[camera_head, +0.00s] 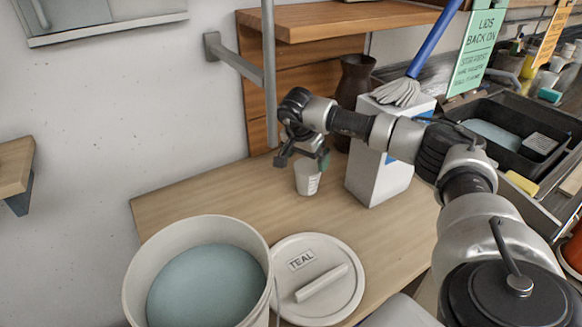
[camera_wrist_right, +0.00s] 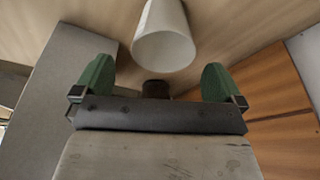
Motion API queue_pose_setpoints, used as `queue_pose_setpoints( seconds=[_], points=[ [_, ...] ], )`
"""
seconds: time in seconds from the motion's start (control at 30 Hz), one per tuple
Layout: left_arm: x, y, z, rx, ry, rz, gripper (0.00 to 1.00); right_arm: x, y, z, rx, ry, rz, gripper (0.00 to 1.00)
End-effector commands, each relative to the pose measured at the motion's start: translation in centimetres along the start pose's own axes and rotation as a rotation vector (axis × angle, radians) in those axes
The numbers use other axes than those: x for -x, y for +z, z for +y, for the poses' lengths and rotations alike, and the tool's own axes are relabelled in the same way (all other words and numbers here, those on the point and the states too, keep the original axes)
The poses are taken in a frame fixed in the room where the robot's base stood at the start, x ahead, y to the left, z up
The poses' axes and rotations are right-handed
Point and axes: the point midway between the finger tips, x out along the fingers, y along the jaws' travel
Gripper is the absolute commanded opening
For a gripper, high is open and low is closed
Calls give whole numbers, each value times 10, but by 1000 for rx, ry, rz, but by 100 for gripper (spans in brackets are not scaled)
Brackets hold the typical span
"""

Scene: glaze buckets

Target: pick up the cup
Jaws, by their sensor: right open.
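A small white cup (camera_head: 307,181) with dark print stands upright on the wooden table (camera_head: 225,195), beside a white box. My right gripper (camera_head: 302,160) is at the cup's upper part in the head view and partly covers its rim. In the right wrist view the cup (camera_wrist_right: 164,38) lies just beyond the gap between the green fingertips (camera_wrist_right: 157,72). The fingers are wide apart, with nothing gripped between them. The head view does not show clearly whether they touch the cup. My left gripper is not in view.
The white box (camera_head: 378,170) stands close right of the cup, with a dark brown vase (camera_head: 355,82) behind it. A bucket of teal glaze (camera_head: 205,285) and its lid (camera_head: 318,285) are in front. The table left of the cup is clear.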

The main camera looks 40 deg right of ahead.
Motion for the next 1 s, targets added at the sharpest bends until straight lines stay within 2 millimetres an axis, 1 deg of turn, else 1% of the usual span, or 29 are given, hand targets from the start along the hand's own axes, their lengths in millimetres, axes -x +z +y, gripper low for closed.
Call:
queue_pose_setpoints(
  seconds=[0.03, 0.1, 0.2, 0.27, 0.37, 0.47, 0.5, 0.6, 0.7, 0.9, 0.97, 1.0],
  points=[
    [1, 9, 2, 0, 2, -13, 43, -2, -1, 1, 1, 3, 3, 100],
    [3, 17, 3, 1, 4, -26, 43, -7, -1, 1, 2, 4, 5, 100],
    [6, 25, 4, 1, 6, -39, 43, -18, -2, 1, 3, 6, 5, 100],
    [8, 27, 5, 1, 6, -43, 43, -24, -2, 0, 3, 5, 5, 100],
    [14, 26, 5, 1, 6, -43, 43, -35, -3, -1, 3, 5, 4, 100],
    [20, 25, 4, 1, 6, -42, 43, -51, -4, -3, 2, 6, 4, 100],
    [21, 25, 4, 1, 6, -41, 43, -58, -3, -4, 3, 5, 3, 100],
    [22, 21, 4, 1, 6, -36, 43, -69, -4, -4, 3, 3, 4, 100],
    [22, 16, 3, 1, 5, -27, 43, -74, -4, -3, 3, 3, 4, 100],
    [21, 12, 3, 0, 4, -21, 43, -75, -4, -3, 3, 2, 4, 100],
    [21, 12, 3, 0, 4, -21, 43, -75, -4, -3, 3, 2, 4, 91],
    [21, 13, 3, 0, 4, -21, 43, -75, -4, -3, 2, 2, 4, 85]
  ],
)
